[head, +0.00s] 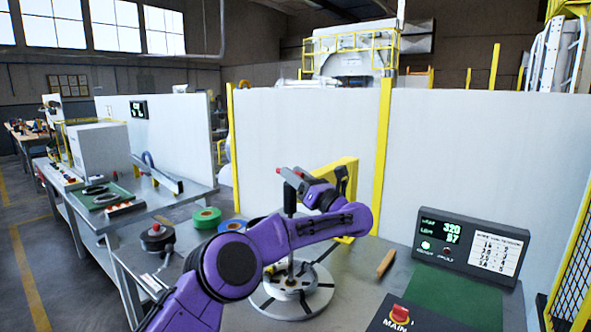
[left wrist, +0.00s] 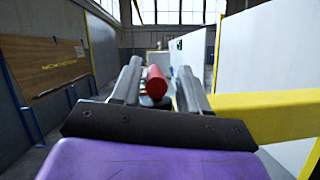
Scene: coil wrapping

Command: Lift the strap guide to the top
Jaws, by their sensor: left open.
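The strap guide appears to be the dark piece with a red end (head: 279,171) at the top of a dark upright post (head: 290,200). The post rises above a round metal turntable (head: 262,299) on the bench. My left gripper (head: 293,180) is at the height of the red end, reaching across from the right. In the left wrist view a red cylinder (left wrist: 156,80) lies between the two open fingers (left wrist: 160,88). I cannot tell whether either finger touches it. My purple arm hides part of the post and turntable. My right gripper is not in view.
A yellow bracket (head: 346,180) stands just behind the gripper. A green tape roll (head: 206,217), a blue roll (head: 232,225) and a black round device (head: 157,236) sit left on the bench. A control box (head: 468,246) and red button (head: 400,313) are at right. White panels (head: 310,130) close the back.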

